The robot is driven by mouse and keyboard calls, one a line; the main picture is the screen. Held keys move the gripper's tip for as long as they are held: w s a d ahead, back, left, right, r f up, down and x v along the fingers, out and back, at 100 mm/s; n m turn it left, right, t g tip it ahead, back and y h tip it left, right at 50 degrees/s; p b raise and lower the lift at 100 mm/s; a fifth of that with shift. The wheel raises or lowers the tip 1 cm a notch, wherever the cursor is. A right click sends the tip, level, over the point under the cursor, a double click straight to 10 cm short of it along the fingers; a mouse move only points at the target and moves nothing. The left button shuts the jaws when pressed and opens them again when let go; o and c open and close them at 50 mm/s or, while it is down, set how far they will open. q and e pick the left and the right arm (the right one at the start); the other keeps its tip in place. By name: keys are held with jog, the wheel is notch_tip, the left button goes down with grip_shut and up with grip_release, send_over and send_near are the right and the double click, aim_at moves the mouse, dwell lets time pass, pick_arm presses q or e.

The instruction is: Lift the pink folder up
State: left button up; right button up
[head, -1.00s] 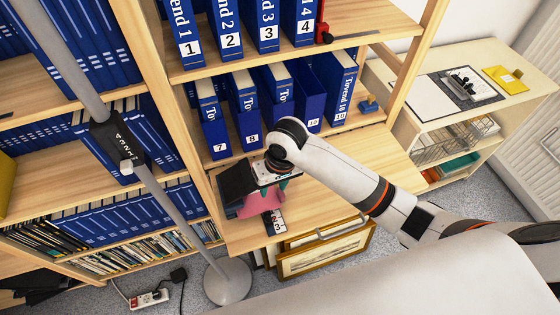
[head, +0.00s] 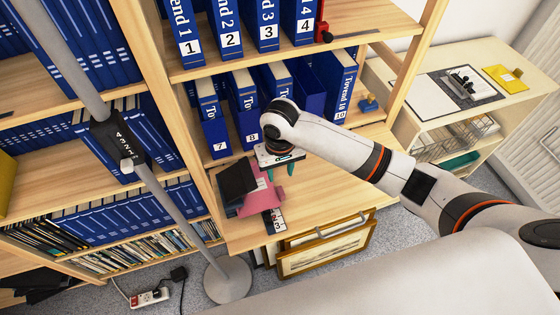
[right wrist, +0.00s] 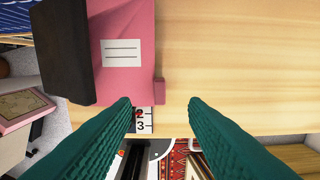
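The pink folder (head: 262,197) stands on the wooden shelf board, pressed close beside a black box-like item (head: 236,180). In the right wrist view the folder (right wrist: 126,70) has a white label with lines and lies at upper left, to the left of the fingers. My right gripper (head: 281,168) is above the board, to the right of the folder. Its teal fingers, also in the right wrist view (right wrist: 160,104), are spread apart with nothing held between them. Part of the folder is hidden behind the black item. My left gripper is not in view.
Blue numbered binders (head: 247,112) stand behind on the same shelf, with more on the shelf above. A numbered strip (head: 273,221) sits by the folder at the front edge. The board (head: 325,190) is clear to the right. Framed prints (head: 325,252) lean below.

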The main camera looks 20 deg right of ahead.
aim_at(280, 189)
notch_tip(280, 189, down, 8)
jog(key=shift+f, duration=0.1)
jog(key=shift+c, duration=0.6)
grip_shut()
